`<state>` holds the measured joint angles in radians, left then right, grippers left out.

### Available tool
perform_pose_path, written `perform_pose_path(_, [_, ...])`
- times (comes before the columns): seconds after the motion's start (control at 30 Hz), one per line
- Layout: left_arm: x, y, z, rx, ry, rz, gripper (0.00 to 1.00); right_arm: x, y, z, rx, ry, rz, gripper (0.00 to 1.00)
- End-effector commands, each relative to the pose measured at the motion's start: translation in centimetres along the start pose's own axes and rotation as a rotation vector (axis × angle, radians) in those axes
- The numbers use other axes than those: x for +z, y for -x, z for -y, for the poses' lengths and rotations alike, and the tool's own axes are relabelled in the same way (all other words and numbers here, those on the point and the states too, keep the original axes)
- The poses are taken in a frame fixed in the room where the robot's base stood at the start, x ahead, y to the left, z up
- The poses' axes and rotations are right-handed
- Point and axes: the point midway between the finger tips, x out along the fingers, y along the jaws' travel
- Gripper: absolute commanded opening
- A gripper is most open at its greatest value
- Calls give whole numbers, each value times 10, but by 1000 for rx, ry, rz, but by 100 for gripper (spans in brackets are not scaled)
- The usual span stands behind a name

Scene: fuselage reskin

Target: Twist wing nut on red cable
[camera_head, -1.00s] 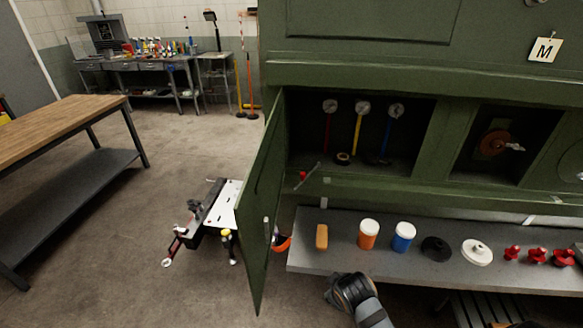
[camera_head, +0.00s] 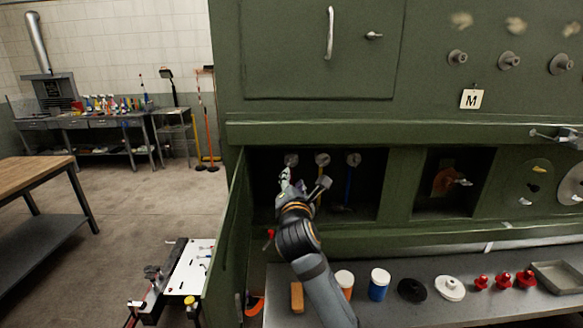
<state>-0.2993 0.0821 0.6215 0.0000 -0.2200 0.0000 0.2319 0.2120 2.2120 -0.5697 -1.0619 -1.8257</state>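In the head view an open bay (camera_head: 365,205) in the green panel holds round metal discs at the top, with cables hanging below. The left disc (camera_head: 291,160) is where the red cable hangs. The cable itself is mostly hidden behind my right gripper (camera_head: 304,183). The gripper is in front of the bay, its two fingers spread apart, one near the left disc and one to the right. The yellow cable is partly hidden by it, and the blue cable (camera_head: 348,187) is clear. I cannot make out the wing nut. My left gripper is not in view.
The open green door (camera_head: 228,235) stands just left of the bay. A grey shelf (camera_head: 450,315) below holds a wooden block (camera_head: 297,297), an orange jar (camera_head: 345,282), a blue jar (camera_head: 379,283), discs and red knobs. A second bay (camera_head: 450,182) lies right.

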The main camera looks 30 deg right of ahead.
Motion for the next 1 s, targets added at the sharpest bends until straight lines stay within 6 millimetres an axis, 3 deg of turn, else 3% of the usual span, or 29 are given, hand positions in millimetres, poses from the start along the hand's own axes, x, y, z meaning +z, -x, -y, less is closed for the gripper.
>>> perform_pose_path(0.5, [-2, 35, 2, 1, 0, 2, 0, 1, -92, -1, -3, -3, -2, 37])
perform_pose_path(0.87, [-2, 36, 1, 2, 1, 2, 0, -1, -101, 1, -1, -4, -3, 37])
perform_pose_path(1.0, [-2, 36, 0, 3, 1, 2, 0, -1, -101, 1, -2, -4, -3, 22])
